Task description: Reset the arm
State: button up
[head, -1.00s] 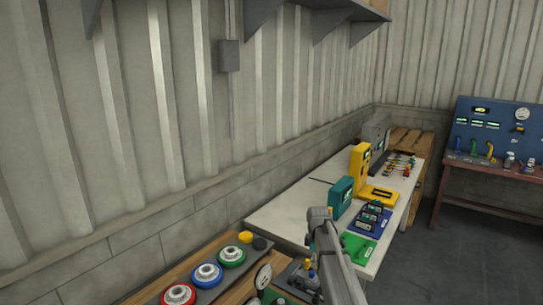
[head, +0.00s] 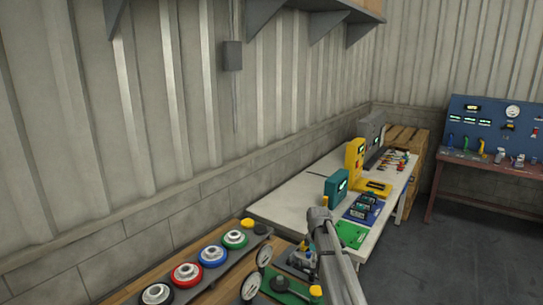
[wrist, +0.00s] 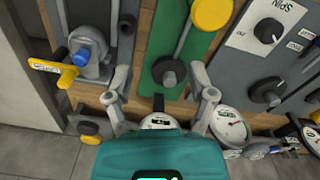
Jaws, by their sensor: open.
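My arm (head: 335,255) rises from the bottom edge of the head view, with a grey joint at its upper end. My gripper does not show clearly there. A teal block (wrist: 160,155) with a lit display covers the finger roots. I cannot tell whether it is part of me.
The near bench holds black, red (head: 187,274), blue (head: 212,256) and green (head: 235,239) rings, and gauges (head: 264,256). Beyond, a white table (head: 290,207) carries a teal meter (head: 336,189) and a yellow device (head: 355,160). Floor (head: 470,240) is clear at right.

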jog(key=s+f+m+b, duration=0.3)
jog(key=s+m, duration=0.4)
jog(key=s, duration=0.8)
jog(key=s+f+m+b, duration=0.3)
jog(key=s+m, duration=0.4)
jog(key=s, duration=0.8)
jog(key=shift+d+f+b, duration=0.3)
jog(key=shift+f+b, duration=0.1)
jog(key=shift+b, duration=0.05)
